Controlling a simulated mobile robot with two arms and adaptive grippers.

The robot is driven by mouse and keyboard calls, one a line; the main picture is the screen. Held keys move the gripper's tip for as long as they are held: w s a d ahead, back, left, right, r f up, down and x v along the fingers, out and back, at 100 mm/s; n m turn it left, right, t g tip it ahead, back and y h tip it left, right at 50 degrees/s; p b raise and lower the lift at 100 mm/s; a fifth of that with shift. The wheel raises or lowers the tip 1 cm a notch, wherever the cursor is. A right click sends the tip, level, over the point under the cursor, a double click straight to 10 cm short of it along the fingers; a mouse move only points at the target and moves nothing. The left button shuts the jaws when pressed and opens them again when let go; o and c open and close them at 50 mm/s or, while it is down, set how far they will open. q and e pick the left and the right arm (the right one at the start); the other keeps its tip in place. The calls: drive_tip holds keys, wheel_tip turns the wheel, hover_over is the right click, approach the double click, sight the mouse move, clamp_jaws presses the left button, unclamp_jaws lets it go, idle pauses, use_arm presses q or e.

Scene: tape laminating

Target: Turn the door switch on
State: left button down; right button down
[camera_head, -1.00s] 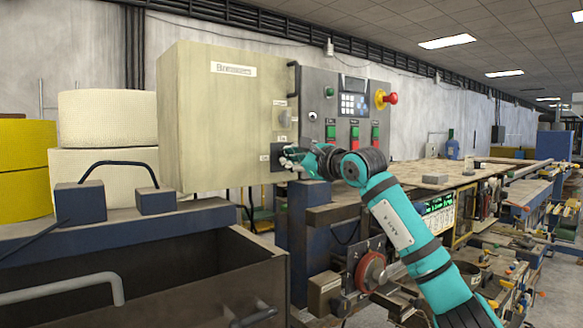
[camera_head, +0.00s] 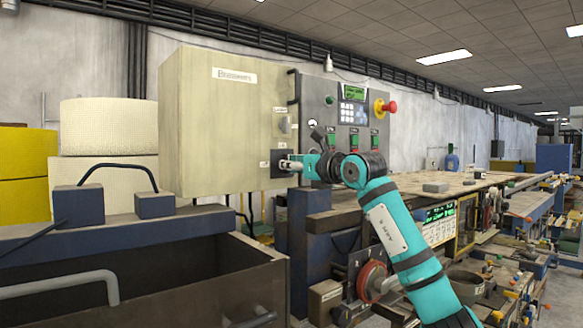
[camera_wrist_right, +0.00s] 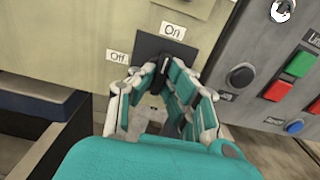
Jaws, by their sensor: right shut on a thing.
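The door switch (camera_head: 277,158) is a dark square plate with a knob, low on the right part of the beige cabinet front. In the right wrist view, its plate (camera_wrist_right: 148,46) has an "Off" label at its left and an "On" label above. My right gripper (camera_wrist_right: 163,77) is shut on the switch knob (camera_wrist_right: 165,64), with one finger on each side. The visible part of the knob points up toward "On". In the head view, my right gripper (camera_head: 291,165) reaches the switch from the right and partly hides it. My left gripper is not in view.
The beige cabinet (camera_head: 215,120) adjoins a grey control panel (camera_head: 318,92) with a lit green display (camera_head: 354,91), a keypad, several buttons and a red emergency knob (camera_head: 388,106). A long workbench (camera_head: 440,190) runs right. A dark open bin (camera_head: 190,260) stands front left.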

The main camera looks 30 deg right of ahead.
idle(0.5)
drive_tip(key=c, duration=1.4)
unclamp_jaws()
drive_tip(key=shift+s, duration=0.1)
drive_tip(key=s, duration=0.7)
drive_tip(key=s+d, duration=0.1)
drive_tip(key=s, duration=0.3)
drive_tip(key=shift+s, duration=0.35)
drive_tip(key=shift+f, duration=0.1)
